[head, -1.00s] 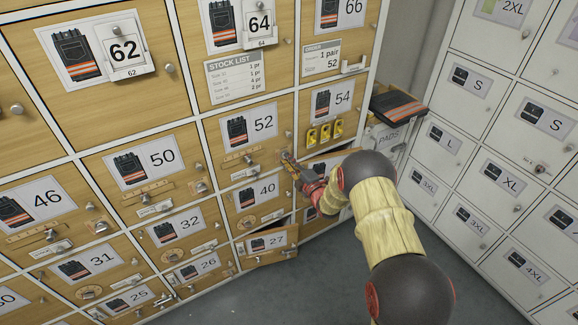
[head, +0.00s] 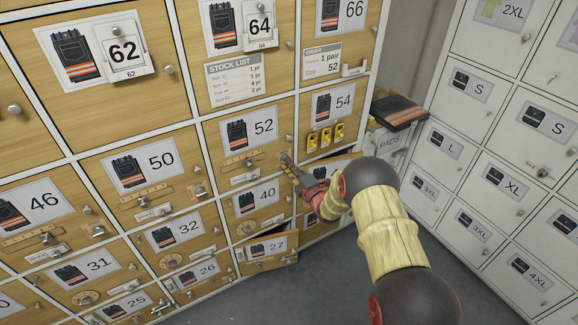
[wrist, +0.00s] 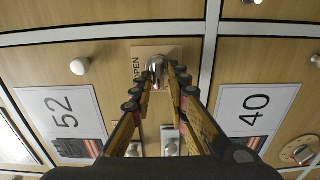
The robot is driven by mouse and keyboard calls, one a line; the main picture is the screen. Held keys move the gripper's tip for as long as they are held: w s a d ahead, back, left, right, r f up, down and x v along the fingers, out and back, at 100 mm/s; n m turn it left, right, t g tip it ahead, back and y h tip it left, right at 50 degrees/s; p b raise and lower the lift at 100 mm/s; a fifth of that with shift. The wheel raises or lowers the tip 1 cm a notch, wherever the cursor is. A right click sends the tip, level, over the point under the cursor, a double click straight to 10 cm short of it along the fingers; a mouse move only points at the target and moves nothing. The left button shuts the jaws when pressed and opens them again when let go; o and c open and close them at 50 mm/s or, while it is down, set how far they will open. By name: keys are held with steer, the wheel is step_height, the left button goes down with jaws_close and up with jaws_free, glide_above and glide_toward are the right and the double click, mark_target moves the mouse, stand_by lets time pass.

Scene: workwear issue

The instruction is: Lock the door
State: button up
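The wooden locker door 52 (head: 238,157) sits flush in its frame in the head view. Its silver lock knob (wrist: 158,68) is on a small wooden plate (wrist: 140,53) marked OPEN, at the door's lower right. A separate white pull knob (wrist: 79,66) is beside it. My gripper (wrist: 165,76) reaches the lock, with one finger on each side of the knob. The fingers are apart, and a small gap shows beside the knob. I cannot tell whether either finger touches it. In the head view my gripper (head: 288,164) hides part of the lock.
Door 27 (head: 268,248) stands ajar below, and a door under door 54 (head: 334,107) is also ajar beside my arm. White lockers (head: 483,178) stand at the right. The grey floor between is clear.

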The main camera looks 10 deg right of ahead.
steer(key=o, duration=0.3)
steer(key=shift+d, duration=0.1)
steer(key=v, duration=1.2)
stand_by(0.3)
